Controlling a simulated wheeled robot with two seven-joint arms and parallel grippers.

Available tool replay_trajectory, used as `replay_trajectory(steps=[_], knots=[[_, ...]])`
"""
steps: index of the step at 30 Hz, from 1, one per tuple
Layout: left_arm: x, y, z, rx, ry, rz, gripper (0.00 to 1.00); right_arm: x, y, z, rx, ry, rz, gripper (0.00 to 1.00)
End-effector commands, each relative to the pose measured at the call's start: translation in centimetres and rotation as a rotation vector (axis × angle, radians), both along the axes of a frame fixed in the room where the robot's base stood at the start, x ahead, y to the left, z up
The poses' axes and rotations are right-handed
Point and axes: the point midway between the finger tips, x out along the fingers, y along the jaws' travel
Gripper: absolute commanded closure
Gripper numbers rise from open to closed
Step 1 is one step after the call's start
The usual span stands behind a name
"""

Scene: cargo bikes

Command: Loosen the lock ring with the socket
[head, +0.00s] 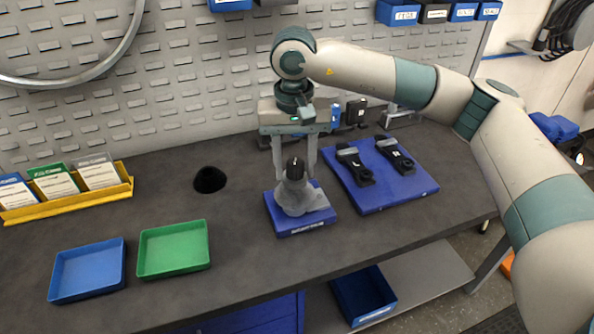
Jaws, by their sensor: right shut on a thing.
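My right gripper (295,174) reaches down from above at the middle of the bench, its two fingers on either side of a dark, black-topped piece (294,167) that looks like the socket. It is shut on this piece. The socket stands about upright on top of a grey, rounded part (294,197), which rests on a small blue block (300,228). The lock ring cannot be made out; the socket and fingers cover the top of the grey part. Whether the socket is seated on the ring cannot be told. My left gripper is not in view.
A blue mat (417,188) with two black arm-like parts (356,167) lies right of the block. A blue tray (87,270), a green tray (173,249) and a yellow card rack (70,203) are at left. A pegboard stands behind.

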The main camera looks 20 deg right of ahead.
Motion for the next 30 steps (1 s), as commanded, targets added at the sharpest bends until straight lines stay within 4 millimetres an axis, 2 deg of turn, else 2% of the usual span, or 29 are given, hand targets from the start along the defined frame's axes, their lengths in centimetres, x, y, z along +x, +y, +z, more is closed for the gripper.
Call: replay_trajectory(steps=[2, 9, 19, 30], knots=[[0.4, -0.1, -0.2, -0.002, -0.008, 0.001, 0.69, 0.3, 0.0, -0.8, -0.001, -0.003, 0.016, 1.00], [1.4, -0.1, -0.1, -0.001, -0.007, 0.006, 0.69, 0.6, 0.0, -0.6, -0.001, -0.006, 0.121, 1.00], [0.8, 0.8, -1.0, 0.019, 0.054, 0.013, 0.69, 0.9, 0.0, -0.4, 0.000, -0.006, 0.213, 1.00], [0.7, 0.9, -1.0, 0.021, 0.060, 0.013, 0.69, 1.0, 0.0, -0.2, 0.001, -0.009, 0.220, 1.00]])
